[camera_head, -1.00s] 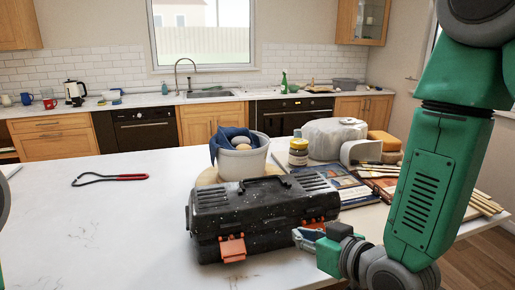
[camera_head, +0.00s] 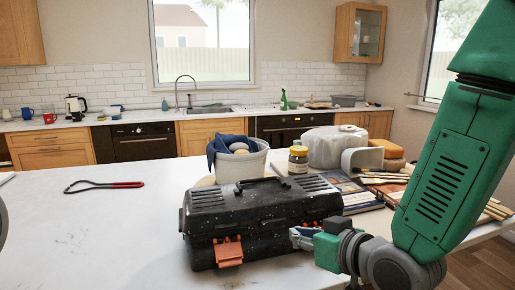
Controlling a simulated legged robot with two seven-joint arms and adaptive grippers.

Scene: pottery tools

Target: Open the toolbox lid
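The black, speckled toolbox (camera_head: 262,233) stands on the white table with its lid (camera_head: 235,205) down and its carry handle (camera_head: 262,183) on top. An orange latch (camera_head: 228,252) hangs on the left of its front. The right front latch is largely hidden by my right gripper. My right gripper (camera_head: 300,238) is at the toolbox's right front, its grey fingertips close to the front face. I cannot tell whether they touch it, or how far apart they are. My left gripper is out of view; only a dark sliver of my left side shows at the left edge.
Behind the toolbox stand a grey pot (camera_head: 240,165) with a blue cloth, a yellow-labelled jar (camera_head: 298,160) and a wrapped clay block (camera_head: 330,147). Books (camera_head: 355,192) and wooden tools lie to the right. A red-handled wire tool (camera_head: 105,186) lies left; the table's left is mostly clear.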

